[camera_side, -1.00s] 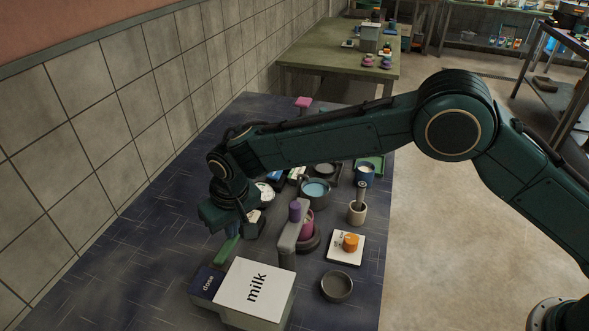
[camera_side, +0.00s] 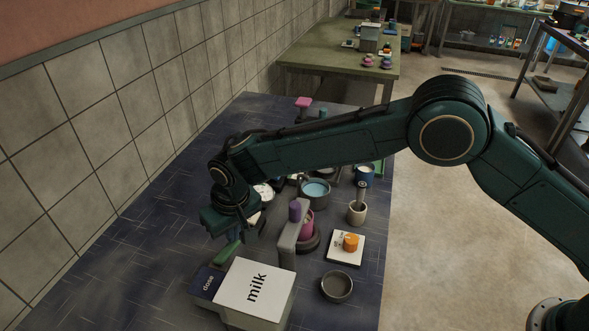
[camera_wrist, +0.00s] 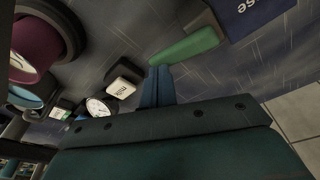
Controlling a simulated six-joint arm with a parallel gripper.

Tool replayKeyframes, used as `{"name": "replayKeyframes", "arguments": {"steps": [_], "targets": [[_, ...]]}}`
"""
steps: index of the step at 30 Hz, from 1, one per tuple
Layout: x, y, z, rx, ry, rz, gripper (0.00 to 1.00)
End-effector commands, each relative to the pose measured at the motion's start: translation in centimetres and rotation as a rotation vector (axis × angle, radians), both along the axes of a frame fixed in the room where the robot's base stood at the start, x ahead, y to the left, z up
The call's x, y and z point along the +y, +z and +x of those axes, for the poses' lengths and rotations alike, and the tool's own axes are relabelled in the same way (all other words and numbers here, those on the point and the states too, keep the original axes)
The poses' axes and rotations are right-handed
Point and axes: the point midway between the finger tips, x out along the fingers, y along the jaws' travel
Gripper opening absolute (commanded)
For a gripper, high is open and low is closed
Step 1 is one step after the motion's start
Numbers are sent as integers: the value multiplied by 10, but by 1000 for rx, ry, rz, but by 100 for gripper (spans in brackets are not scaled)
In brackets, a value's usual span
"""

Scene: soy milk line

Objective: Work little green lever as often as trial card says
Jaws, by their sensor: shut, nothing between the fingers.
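The little green lever (camera_side: 229,252) sticks out beside the dark blue box marked "dose" (camera_side: 206,281); both also show in the wrist view, the lever (camera_wrist: 187,46) and the box (camera_wrist: 245,14). My gripper (camera_wrist: 160,72) is shut and empty, its fingertips close to the lever's near end. In the side view my gripper (camera_side: 222,238) is just above the lever; whether it touches cannot be told. I cannot make out a trial card.
A white-topped box marked "milk" (camera_side: 255,289) stands right of the dose box. A purple-knobbed grey post (camera_side: 288,240), a grey bowl (camera_side: 337,286) and an orange piece (camera_side: 351,242) on a white plate lie further right. The tiled wall (camera_side: 95,130) bounds the left.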

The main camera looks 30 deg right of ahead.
Motion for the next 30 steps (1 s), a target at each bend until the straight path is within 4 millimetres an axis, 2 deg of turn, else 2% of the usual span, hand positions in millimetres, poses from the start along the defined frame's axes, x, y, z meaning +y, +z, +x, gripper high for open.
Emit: {"name": "replayKeyframes", "arguments": {"steps": [11, 30], "targets": [[0, 2, 0, 0, 0, 0, 0], [0, 27, 0, -1, 0, 0, 0]]}}
